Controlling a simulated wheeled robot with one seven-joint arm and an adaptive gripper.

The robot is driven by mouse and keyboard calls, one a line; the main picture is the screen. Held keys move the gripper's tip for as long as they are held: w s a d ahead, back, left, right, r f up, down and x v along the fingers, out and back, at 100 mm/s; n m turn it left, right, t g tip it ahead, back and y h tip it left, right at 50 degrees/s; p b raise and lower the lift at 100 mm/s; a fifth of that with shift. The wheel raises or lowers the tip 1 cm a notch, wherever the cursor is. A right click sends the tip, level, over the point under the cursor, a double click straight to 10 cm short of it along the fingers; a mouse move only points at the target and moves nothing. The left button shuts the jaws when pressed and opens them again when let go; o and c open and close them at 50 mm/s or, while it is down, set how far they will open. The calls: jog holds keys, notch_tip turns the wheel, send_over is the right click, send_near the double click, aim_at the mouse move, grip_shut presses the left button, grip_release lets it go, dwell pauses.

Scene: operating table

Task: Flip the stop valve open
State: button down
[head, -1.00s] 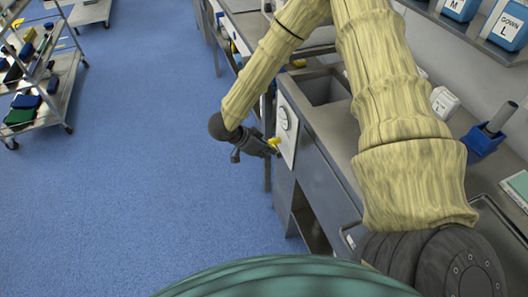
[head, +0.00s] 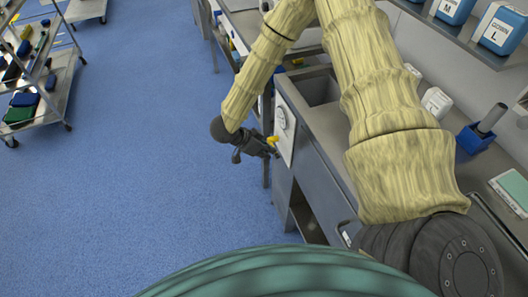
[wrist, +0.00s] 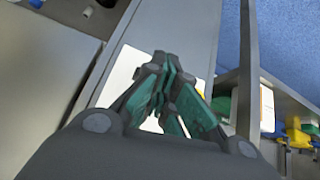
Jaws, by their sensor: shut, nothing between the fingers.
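The stop valve shows as a small yellow lever (head: 273,140) on a white panel (head: 284,128) at the side of the metal counter in the head view. My gripper (head: 276,153) is at the panel, just below the lever; I cannot tell whether it touches it. In the wrist view my gripper (wrist: 170,78) has its green-padded fingers together with nothing held, in front of the white panel (wrist: 122,75). The fingers hide most of the lever there; only a sliver of yellow (wrist: 203,95) shows beside them.
The metal counter (head: 325,122) with a sink runs along the right, under my arm. A blue holder (head: 474,138) and white bottles (head: 437,102) stand on it. A cart (head: 50,95) stands at the far left. The blue floor (head: 130,180) between is clear.

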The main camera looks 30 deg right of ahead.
jog(key=s+p+v, duration=0.1)
jog(key=p+v, duration=0.1)
jog(key=v, duration=1.2)
jog(key=shift+a, duration=0.3)
jog(key=shift+w, duration=0.1)
jog(key=s+f+n+t+y, duration=0.1)
jog(key=s+f+n+t, duration=0.3)
jog(key=f, duration=0.3)
jog(key=s+f+n+t+y, duration=0.2)
jog(key=s+f+n, duration=0.2)
jog(key=f+n, duration=0.3)
jog(key=s+a+f+n+g+y, duration=0.1)
jog(key=s+a+f+n, duration=0.1)
jog(key=s, duration=0.5)
jog(key=s+a+f+n+g+y, duration=0.1)
jog(key=s+a+f+n+y, duration=0.1)
jog(key=s, duration=0.5)
jog(key=s+a+f+n+g+y, duration=0.1)
jog(key=s+a+f+n+g, duration=0.1)
jog(key=s, duration=0.5)
jog(key=shift+a+n+y, duration=0.2)
jog(key=shift+n+y, duration=0.1)
jog(key=shift+n, duration=0.4)
